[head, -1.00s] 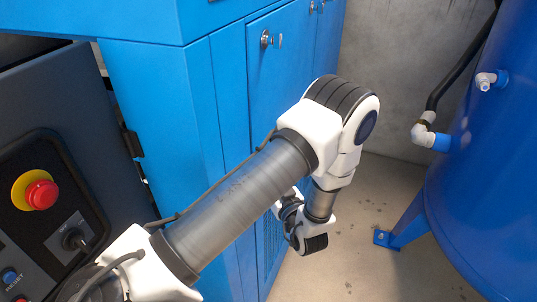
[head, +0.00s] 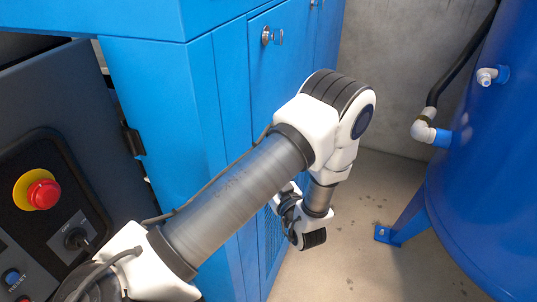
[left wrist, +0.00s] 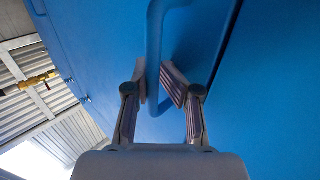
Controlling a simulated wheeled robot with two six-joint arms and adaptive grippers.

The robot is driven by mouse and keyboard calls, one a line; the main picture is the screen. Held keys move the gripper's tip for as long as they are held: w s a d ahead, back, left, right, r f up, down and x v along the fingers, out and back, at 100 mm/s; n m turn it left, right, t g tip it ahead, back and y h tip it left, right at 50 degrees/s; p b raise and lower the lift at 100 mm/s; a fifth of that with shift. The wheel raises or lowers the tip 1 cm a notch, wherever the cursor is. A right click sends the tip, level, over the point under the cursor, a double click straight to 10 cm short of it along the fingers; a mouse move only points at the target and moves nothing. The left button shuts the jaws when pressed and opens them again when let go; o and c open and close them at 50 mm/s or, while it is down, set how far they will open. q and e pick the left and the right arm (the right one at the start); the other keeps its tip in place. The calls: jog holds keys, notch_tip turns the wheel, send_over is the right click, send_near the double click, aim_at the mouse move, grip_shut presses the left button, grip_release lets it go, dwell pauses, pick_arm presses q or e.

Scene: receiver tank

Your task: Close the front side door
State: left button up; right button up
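The blue cabinet has a side door (head: 282,80) with a lock and keys (head: 270,36) near its top edge; this door looks flush with the cabinet side. My left arm reaches across the cabinet side in the head view, and its gripper fingers are hidden there. In the left wrist view a blue bar handle (left wrist: 154,50) stands out from a blue panel (left wrist: 100,60). My left gripper (left wrist: 158,84) is open, with the handle's bar between its two fingers. I cannot tell whether the pads touch it. My right gripper is not in view.
A dark control panel (head: 70,180) with a red emergency button (head: 42,194) stands at the left. A blue tank (head: 490,180) with a pipe elbow (head: 424,131) and a foot stands at the right. Bare floor (head: 345,265) lies between cabinet and tank.

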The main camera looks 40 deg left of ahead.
pick_arm(q)
jog(key=v, duration=0.7)
jog(key=shift+d, duration=0.2)
jog(key=shift+f, duration=0.1)
dwell(0.3)
notch_tip(320, 180, down, 11)
jog(key=s+m+h, duration=0.2)
jog(key=m+h, duration=0.3)
jog(key=h, duration=0.1)
jog(key=s+d+f+m+g+h, duration=0.3)
jog(key=s+d+f+m+h, duration=0.1)
jog(key=s, duration=0.5)
jog(key=s+d+f+m+g+h, duration=0.4)
jog(key=s+d+f+h, duration=0.2)
jog(key=s, duration=0.3)
jog(key=shift+s+f+h, duration=0.35)
jog(key=shift+f+h, duration=0.05)
jog(key=shift+f, duration=0.1)
